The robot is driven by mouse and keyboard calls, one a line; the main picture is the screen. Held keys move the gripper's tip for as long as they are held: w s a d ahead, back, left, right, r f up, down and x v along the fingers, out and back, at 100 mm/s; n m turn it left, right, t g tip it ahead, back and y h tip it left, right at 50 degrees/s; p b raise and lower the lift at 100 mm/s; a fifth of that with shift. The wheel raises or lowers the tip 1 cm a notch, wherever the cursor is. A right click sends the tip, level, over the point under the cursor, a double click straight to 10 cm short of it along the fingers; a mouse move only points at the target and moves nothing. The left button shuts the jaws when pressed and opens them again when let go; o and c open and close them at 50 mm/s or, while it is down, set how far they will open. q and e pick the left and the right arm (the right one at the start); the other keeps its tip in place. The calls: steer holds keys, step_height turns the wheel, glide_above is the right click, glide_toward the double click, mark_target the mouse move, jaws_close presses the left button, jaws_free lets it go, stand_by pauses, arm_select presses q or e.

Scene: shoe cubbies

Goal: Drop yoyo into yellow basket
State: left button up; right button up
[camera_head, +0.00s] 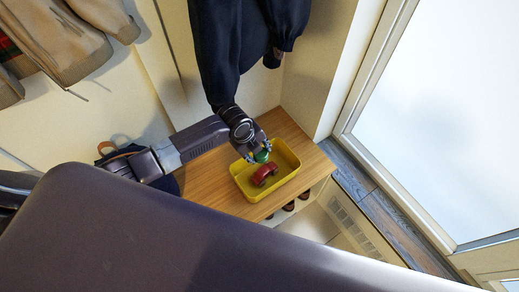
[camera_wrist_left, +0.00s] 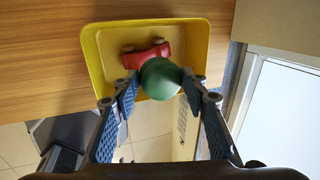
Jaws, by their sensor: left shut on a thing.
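The yellow basket (camera_head: 240,181) stands on the wooden bench top in the head view, and it also shows in the left wrist view (camera_wrist_left: 92,55). A red toy car (camera_head: 264,174) lies inside it. My left gripper (camera_head: 259,155) is over the basket's far left part. It is shut on the green yoyo (camera_wrist_left: 160,78), which shows as a round green shape between the two fingertips. The yoyo is over the basket's opening and hides part of the basket floor and of the red car (camera_wrist_left: 145,54). My right gripper is not in view.
The wooden bench (camera_head: 207,182) has clear room left of the basket. A dark jacket (camera_head: 235,45) hangs above the arm. Brown shoes (camera_head: 289,206) sit in cubbies below the bench. A dark bag (camera_head: 125,153) is at the bench's left end. A bright glass door (camera_head: 440,110) is at right.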

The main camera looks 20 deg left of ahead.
mark_target(259, 156)
arm_select(q)
steer(key=x, duration=0.1)
steer(key=b+x, duration=0.1)
steer(key=x, duration=0.1)
steer(key=shift+s+a+b, duration=0.15)
steer(key=shift+a+b, duration=0.05)
steer(key=shift+b, duration=0.15)
steer(key=shift+f+b, duration=0.3)
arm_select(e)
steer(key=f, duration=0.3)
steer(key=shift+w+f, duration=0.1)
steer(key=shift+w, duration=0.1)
arm_select(q)
steer(key=shift+r, duration=0.1)
steer(key=o, duration=1.2)
steer(key=v, duration=1.2)
steer(key=shift+a, duration=0.1)
